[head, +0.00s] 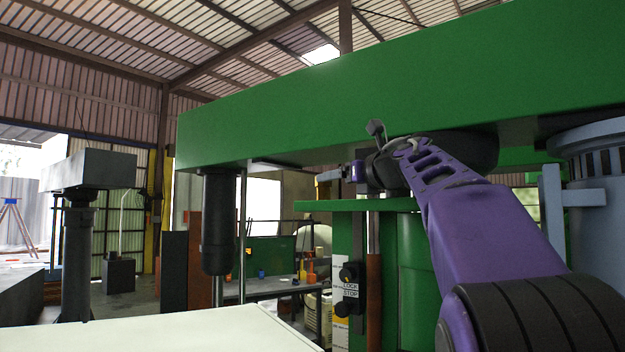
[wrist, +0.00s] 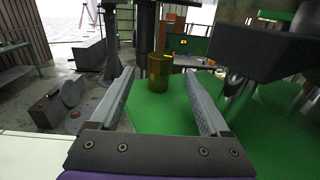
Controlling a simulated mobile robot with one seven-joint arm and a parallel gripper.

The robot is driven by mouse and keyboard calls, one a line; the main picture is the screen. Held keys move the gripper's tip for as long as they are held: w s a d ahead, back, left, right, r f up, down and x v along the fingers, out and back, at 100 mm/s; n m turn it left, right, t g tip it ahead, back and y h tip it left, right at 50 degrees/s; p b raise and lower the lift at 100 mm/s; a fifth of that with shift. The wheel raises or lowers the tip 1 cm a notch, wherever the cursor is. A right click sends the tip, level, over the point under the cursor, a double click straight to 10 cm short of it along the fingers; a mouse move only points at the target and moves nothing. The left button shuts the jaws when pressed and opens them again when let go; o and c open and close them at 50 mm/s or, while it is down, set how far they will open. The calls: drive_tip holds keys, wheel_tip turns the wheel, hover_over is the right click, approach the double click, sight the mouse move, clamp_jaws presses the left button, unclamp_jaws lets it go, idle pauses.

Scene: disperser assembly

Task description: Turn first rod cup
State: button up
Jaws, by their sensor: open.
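A brass-coloured cylinder (wrist: 158,78), which looks like the rod cup, stands upright at the far side of a green surface (wrist: 160,113) in the wrist view. My gripper (wrist: 159,74) is open, its two grey fingers pointing towards the cylinder, which shows between their tips. I cannot tell whether the cylinder is between the fingers or beyond them; no contact shows. In the head view my gripper (head: 328,177) is small, beneath the large green beam (head: 400,90), at the end of my purple arm.
A black cylinder (head: 218,225) hangs from the beam, with a thin metal rod (head: 243,235) beside it. Dark machine parts (wrist: 262,50) stand close on the right in the wrist view. A lever with a lock/stop label (head: 347,290) is below my arm. A pale tabletop (head: 170,330) is in front.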

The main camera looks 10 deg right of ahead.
drive_tip(key=p+x, duration=0.3)
drive_tip(key=x, duration=0.7)
drive_tip(key=shift+d, duration=0.1)
clamp_jaws()
